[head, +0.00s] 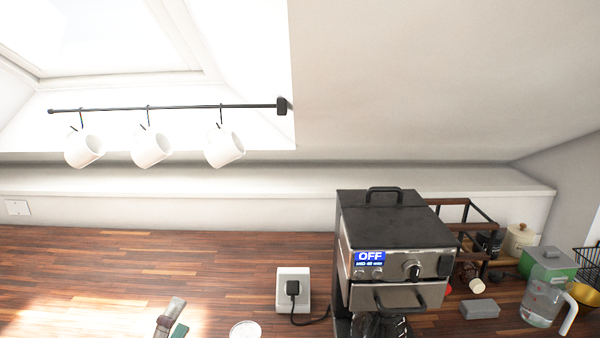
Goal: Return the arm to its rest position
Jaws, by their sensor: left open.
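My left gripper (172,320) shows only in part at the bottom edge of the head view, left of the middle. It is over the sunlit part of the wooden counter (130,262). It is open, with nothing visible in it. The rest of my left arm is outside the frame. My right gripper is not in view.
A coffee machine (397,225) with an "OFF" label stands right of the middle. A plugged wall socket (293,288) and a round white item (245,330) are to its left. Several mugs (150,148) hang above. A pitcher (541,300) stands at right. The left counter is clear.

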